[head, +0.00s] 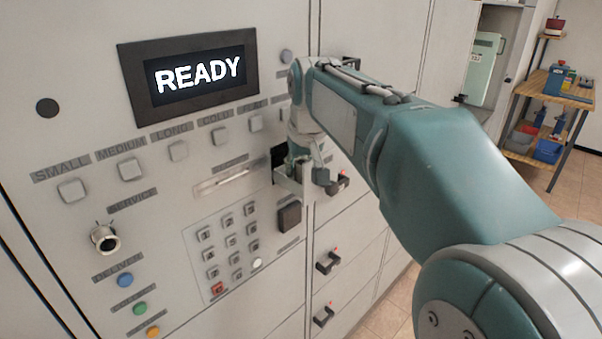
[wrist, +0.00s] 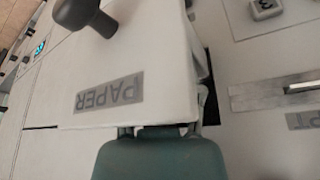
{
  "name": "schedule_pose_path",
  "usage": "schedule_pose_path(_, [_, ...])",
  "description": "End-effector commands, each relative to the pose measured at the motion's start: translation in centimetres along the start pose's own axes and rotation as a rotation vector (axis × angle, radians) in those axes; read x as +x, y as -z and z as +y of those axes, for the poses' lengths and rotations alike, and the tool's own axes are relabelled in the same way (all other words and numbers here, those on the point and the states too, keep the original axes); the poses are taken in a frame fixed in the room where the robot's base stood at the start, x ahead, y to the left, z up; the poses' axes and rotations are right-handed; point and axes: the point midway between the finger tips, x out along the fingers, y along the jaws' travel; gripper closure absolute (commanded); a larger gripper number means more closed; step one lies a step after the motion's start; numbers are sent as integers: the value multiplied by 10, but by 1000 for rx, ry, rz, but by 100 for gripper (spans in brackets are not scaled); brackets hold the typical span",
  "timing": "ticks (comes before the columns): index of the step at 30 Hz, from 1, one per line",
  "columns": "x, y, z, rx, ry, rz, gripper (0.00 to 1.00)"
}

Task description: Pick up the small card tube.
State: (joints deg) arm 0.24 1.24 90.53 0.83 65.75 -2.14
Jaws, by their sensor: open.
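I cannot make out the small card tube in either view. My gripper (head: 308,178) is at the wall of cabinets, right of the keypad panel, beside a dark opening. It is open, and I see nothing held in it. In the wrist view a green part of my gripper (wrist: 160,152) shows at the bottom edge, against a white panel (wrist: 150,60) labelled PAPER, upside down, with a dark knob (wrist: 85,15). The fingertips are hidden there, so I cannot tell whether they touch the panel.
A display (head: 195,75) reads READY above a row of labelled buttons (head: 130,168). Below are a keypad (head: 230,245) and a slot (head: 228,180). Drawers with dark handles (head: 327,262) run down on the right. A wooden shelf (head: 535,110) with bins stands far right; tiled floor is clear.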

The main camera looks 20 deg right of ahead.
Motion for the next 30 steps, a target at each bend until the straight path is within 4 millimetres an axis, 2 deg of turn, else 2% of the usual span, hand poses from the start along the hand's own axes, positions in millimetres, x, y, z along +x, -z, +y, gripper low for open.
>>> schedule_pose_path(2, [0, 0, 0, 0, 0, 0, 52])
schedule_pose_path(3, [0, 0, 0, 0, 0, 0, 70])
schedule_pose_path(4, [0, 0, 0, 0, 0, 0, 80])
schedule_pose_path(5, [0, 0, 0, 0, 0, 0, 82])
schedule_pose_path(15, [-1, 0, 0, 0, 0, 0, 82])
schedule_pose_path(20, [-8, 3, 0, 0, 0, 1, 82])
schedule_pose_path(26, [-38, 17, 0, 0, 0, 4, 82])
schedule_pose_path(30, [-70, 30, 0, 0, 0, 5, 82])
